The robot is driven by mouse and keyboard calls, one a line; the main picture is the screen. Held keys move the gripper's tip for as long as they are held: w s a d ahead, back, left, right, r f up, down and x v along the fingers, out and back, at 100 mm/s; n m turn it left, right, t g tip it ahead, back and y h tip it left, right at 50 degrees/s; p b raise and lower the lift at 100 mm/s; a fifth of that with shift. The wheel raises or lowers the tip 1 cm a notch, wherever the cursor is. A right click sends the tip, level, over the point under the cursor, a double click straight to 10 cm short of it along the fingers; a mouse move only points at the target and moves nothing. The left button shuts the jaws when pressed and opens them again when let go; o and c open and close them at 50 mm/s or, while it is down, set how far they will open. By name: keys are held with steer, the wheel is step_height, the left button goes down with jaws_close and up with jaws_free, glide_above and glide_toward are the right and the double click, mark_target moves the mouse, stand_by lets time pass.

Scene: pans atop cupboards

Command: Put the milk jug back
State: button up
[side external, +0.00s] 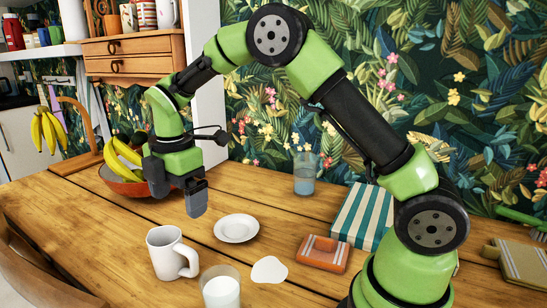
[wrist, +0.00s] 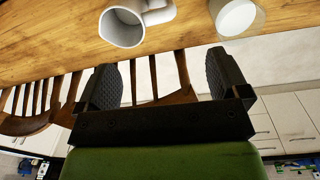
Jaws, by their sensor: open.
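A white handled vessel, a jug or mug (side external: 170,254), stands upright on the wooden table near the front edge, its handle to the right. It also shows in the wrist view (wrist: 122,27) at the top, its open mouth towards me. Another white handled jug (side external: 166,14) is partly in view on the upper shelf; I cannot tell for sure which one is the milk jug. My gripper (side external: 178,195) is open and empty, in the air above and behind the table vessel. In the wrist view my gripper (wrist: 164,76) has nothing between its fingers.
A glass of milk (side external: 221,290), a white puddle (side external: 269,270) and a saucer (side external: 236,228) lie right of the vessel. A fruit bowl (side external: 120,184) with bananas is behind my gripper. Further right are a water glass (side external: 304,176), orange item (side external: 322,254) and striped cloth (side external: 357,217).

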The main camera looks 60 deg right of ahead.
steer(key=s+r+m+t+y, duration=0.2)
steer(key=s+r+m+t, duration=0.3)
steer(key=s+r+m, duration=0.95)
steer(key=s+f+m+t, duration=0.1)
steer(key=s+f+m, duration=0.1)
steer(key=s+m, duration=0.4)
steer(key=s, duration=0.2)
steer(key=shift+s+d+m+t, duration=0.3)
steer(key=shift+d+m+t, duration=0.05)
steer(key=shift+t, duration=0.05)
